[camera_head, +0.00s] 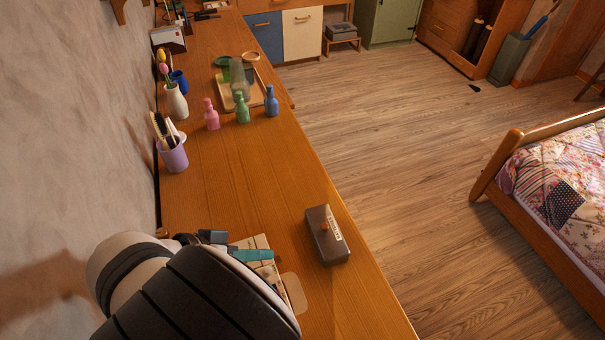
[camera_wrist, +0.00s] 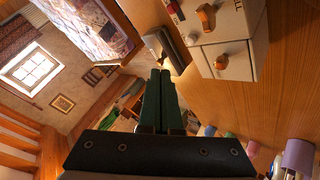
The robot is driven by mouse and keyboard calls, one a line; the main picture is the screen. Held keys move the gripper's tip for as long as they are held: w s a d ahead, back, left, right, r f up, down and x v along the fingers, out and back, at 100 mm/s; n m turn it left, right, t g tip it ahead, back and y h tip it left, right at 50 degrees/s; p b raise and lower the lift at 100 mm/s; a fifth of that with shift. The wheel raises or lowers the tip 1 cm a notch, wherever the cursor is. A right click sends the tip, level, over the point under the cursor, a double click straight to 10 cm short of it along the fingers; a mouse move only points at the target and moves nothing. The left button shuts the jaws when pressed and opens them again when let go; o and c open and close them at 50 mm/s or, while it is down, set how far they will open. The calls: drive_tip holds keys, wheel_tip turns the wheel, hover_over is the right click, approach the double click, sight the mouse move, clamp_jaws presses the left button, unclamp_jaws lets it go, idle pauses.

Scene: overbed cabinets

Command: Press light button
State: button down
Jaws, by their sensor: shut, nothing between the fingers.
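A dark grey-brown box (camera_head: 318,245) lies on the wooden desk right of my gripper, with a small orange-red knob or button (camera_head: 324,226) and a pale label strip on top. The label is too small to read, so I cannot confirm this is the light button. The box also shows beyond my fingertips in the wrist view (camera_wrist: 176,52). My gripper (camera_head: 270,255) has teal-green fingers, closed together and empty in the wrist view (camera_wrist: 160,72). It hangs above the desk, apart from the box. My dark arm hides the desk's lower left.
A small pale drawer unit with orange knobs (camera_wrist: 230,55) stands by my gripper, partly hidden in the head view. Pink (camera_head: 212,117), green (camera_head: 242,110) and blue (camera_head: 271,103) bottles, a purple cup (camera_head: 173,155) and a tray stand farther back. Desk between is clear.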

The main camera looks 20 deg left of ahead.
sight(265, 269)
drive_tip(key=shift+f, duration=2.25)
drive_tip(key=shift+f, duration=0.1)
drive_tip(key=shift+f, duration=0.3)
drive_tip(key=shift+f, duration=0.3)
idle(0.6)
drive_tip(key=shift+d+f, duration=0.2)
drive_tip(key=shift+f, duration=0.25)
drive_tip(key=shift+r, duration=0.15)
idle(0.5)
drive_tip(key=shift+d+r, duration=0.15)
drive_tip(key=shift+r, duration=0.6)
